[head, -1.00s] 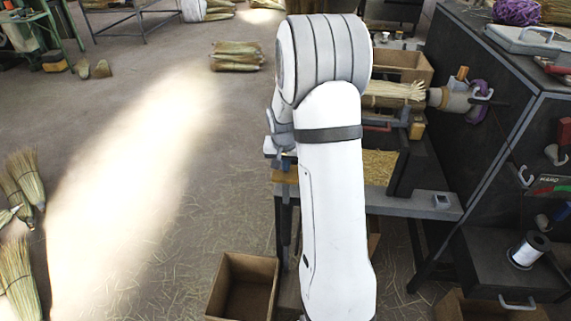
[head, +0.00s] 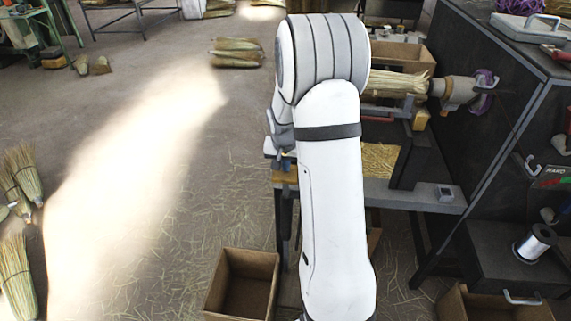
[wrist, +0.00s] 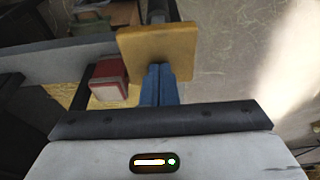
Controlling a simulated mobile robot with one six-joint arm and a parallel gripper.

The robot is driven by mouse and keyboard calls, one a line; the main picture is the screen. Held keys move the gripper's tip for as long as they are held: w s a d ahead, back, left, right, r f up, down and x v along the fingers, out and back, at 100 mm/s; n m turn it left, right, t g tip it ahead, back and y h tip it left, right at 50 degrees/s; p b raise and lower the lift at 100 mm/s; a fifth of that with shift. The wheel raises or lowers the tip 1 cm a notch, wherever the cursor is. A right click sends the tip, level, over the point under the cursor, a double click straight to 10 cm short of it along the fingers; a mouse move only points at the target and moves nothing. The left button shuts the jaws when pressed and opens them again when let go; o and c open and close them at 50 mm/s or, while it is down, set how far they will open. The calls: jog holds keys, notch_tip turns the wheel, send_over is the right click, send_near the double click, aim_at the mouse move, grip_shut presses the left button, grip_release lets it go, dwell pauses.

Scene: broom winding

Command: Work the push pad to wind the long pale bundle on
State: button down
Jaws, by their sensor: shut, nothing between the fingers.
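The push pad (wrist: 158,50) is a flat yellow-tan block on a dark stem in the wrist view. A tan edge that looks like it also shows beside my arm in the head view (head: 284,177). My gripper (wrist: 158,72) has its blue fingers closed together and empty, their tips at the pad's lower edge; I cannot tell whether they touch it. In the head view the gripper is mostly hidden by my arm. The long pale bundle (head: 400,83) lies level at the machine, its right end at a tan holder (head: 455,92); its left part is hidden.
A red block (wrist: 109,76) sits left of the pad. The grey bench (head: 420,196) bears straw. A cardboard box (head: 243,284) stands on the floor, and a dark cabinet (head: 515,130) at the right.

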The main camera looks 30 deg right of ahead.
aim_at(286, 174)
jog(key=shift+s+f+b, duration=0.1)
jog(key=shift+f+b, duration=1.35)
jog(key=shift+f, duration=0.5)
notch_tip(286, 174, up, 10)
jog(key=p, duration=0.5)
jog(key=shift+f+p, duration=0.2)
jog(key=shift+p, duration=0.1)
jog(key=shift+a+r, duration=0.1)
jog(key=shift+r, duration=0.05)
jog(key=s+a+r+n, duration=0.3)
jog(key=s+a+r, duration=0.6)
jog(key=s, duration=0.1)
jog(key=s+a+r+n, duration=0.1)
jog(key=s+a+n, duration=0.1)
jog(key=s, duration=0.6)
jog(key=s+a+r+n+y, duration=0.1)
jog(key=s+a+r, duration=0.1)
jog(key=s+a, duration=0.3)
jog(key=s, duration=0.3)
jog(key=shift+n+y, duration=0.3)
jog(key=shift+n, duration=0.1)
